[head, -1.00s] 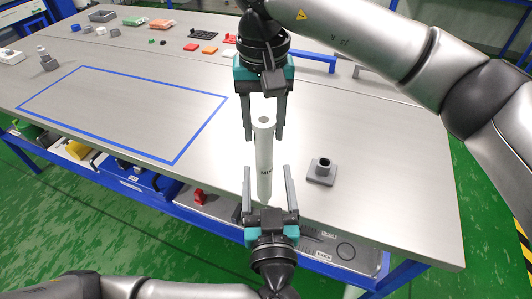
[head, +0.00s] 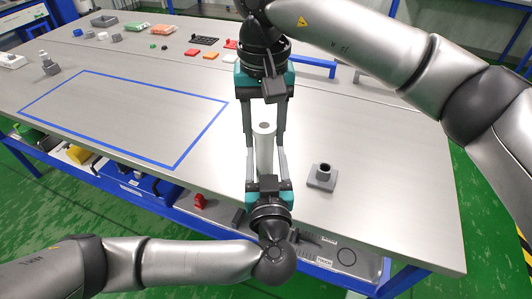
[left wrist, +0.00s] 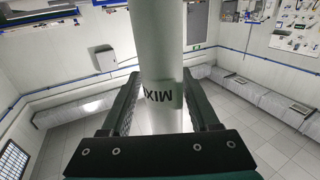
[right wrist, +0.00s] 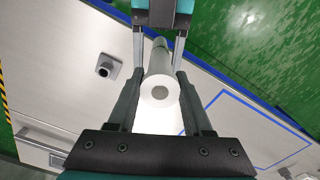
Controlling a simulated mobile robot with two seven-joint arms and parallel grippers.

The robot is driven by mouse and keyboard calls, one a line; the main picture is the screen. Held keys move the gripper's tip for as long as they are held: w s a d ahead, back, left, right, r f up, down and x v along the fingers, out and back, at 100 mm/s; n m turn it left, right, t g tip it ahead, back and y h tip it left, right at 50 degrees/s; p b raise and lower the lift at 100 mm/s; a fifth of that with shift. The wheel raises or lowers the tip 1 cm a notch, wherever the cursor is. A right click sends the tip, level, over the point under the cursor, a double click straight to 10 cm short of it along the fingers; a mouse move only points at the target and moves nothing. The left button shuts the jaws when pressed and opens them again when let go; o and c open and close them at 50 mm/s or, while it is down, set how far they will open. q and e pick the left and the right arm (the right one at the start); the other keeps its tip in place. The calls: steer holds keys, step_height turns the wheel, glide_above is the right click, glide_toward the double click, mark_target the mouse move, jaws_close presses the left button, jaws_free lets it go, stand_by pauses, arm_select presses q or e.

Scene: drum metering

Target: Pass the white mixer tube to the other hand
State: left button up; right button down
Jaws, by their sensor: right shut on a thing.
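The white mixer tube (head: 264,150) stands upright between my two grippers, above the table's front part. My right gripper (head: 264,142) is above it, pointing down, shut on the tube's upper part. The tube's round end faces the camera in the right wrist view (right wrist: 160,92). My left gripper (head: 266,152) is below, pointing up, with its open fingers on either side of the tube's lower part. In the left wrist view the tube (left wrist: 158,60), with dark lettering, runs between these fingers. The tube's lower end is hidden by the left gripper in the head view.
A grey socket block (head: 322,176) stands on the table to the right of the tube. A blue taped rectangle (head: 200,132) marks an empty area on the left.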

arm_select(q)
steer(key=shift+d, duration=0.15)
jaws_close()
arm_select(e)
steer(key=shift+a, duration=0.1)
steer(key=c, duration=0.6)
jaws_free()
steer(key=o, duration=0.4)
steer(key=shift+c, duration=0.2)
steer(key=shift+r, duration=0.15)
